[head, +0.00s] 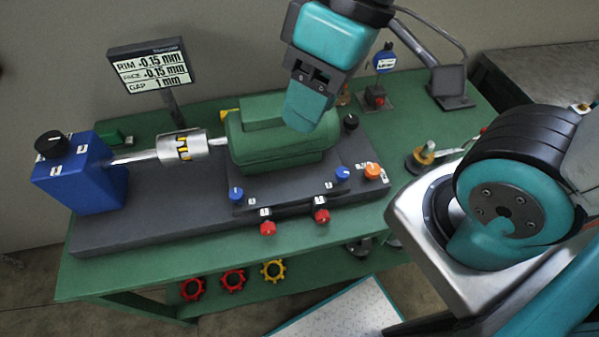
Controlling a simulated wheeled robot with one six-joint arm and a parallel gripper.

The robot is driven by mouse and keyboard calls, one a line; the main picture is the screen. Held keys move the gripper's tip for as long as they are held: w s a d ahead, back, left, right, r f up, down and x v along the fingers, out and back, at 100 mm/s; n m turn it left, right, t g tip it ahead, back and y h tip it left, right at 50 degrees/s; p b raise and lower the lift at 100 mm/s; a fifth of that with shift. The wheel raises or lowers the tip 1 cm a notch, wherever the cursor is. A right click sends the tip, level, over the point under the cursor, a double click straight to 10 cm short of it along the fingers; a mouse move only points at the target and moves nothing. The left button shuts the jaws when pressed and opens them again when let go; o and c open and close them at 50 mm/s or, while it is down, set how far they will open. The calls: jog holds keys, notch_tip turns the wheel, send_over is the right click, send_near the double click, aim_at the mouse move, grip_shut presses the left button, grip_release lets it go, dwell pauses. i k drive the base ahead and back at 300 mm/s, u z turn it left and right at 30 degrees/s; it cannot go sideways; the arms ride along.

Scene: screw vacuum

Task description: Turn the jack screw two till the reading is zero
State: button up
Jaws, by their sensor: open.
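My gripper (305,120) hangs over the green motor (270,150), pointing down. Its fingers are seen edge-on and hide part of the motor's right end. Two red knobs (267,228) and (321,215), with small white labels, stand at the front edge of the dark base plate, apart from my gripper. I cannot read which label is two. Blue knobs (236,193) and (343,173) sit on the plate behind them. The display (150,72) at the upper left reads RIM -0.15 mm, FACE +0.15 mm and GAP 1 mm.
A shaft with a silver coupling (182,147) joins the blue housing (85,175) to the motor. An orange knob (373,171) is at the plate's right. A dial gauge (384,62) stands behind. The green bench (190,258) has bare room along its front.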

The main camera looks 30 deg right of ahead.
aim_at(322, 216)
jog(key=z, duration=1.95)
jog(key=k, duration=1.65)
jog(key=u, duration=0.3)
